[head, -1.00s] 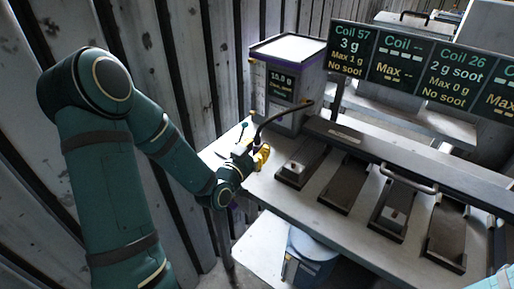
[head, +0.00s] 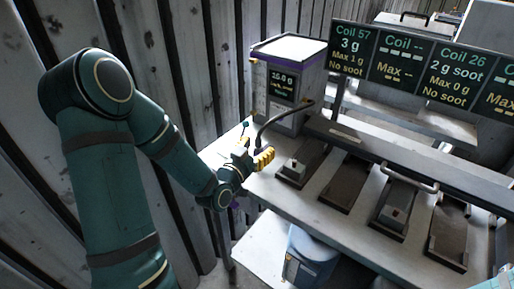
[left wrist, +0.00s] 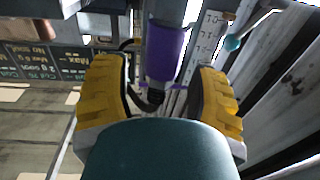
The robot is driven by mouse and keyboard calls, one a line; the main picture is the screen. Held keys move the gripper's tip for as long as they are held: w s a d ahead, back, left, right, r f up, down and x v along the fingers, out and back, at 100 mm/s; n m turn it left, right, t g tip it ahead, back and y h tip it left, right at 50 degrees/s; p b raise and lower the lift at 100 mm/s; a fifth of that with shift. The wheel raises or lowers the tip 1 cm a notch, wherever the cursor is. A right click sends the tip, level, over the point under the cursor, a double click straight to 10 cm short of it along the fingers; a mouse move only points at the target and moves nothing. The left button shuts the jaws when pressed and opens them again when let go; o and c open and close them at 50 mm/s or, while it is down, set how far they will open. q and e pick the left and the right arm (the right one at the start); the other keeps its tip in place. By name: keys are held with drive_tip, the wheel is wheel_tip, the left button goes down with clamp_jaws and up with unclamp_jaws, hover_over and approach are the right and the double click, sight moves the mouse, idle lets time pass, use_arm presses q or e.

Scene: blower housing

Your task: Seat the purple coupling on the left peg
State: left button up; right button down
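The purple coupling (left wrist: 166,52) shows in the left wrist view, between and beyond the two yellow fingers, with a gap on each side. A grey cylindrical part adjoins it above, and a dark ribbed end shows below it. My left gripper (head: 263,159) is open over the left end of the bench; its fingers also show in the left wrist view (left wrist: 160,92). In the head view the coupling is too small or hidden to make out. I cannot tell which part is the left peg. My right gripper is out of view.
A grey box with a display (head: 284,84) stands behind my left gripper, with a black hose (head: 280,118) curving down toward the fingers. Several dark trays (head: 345,183) line the bench to the right. A corrugated wall is close on the left. A blue-grey drum (head: 312,250) stands below.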

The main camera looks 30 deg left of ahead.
use_arm(q)
drive_tip(key=shift+s+f, duration=0.15)
drive_tip(key=shift+f, duration=0.6)
drive_tip(key=shift+w, duration=0.3)
wheel_tip(320, 180, up, 12)
drive_tip(key=shift+s+f, duration=0.15)
drive_tip(key=shift+f, duration=0.1)
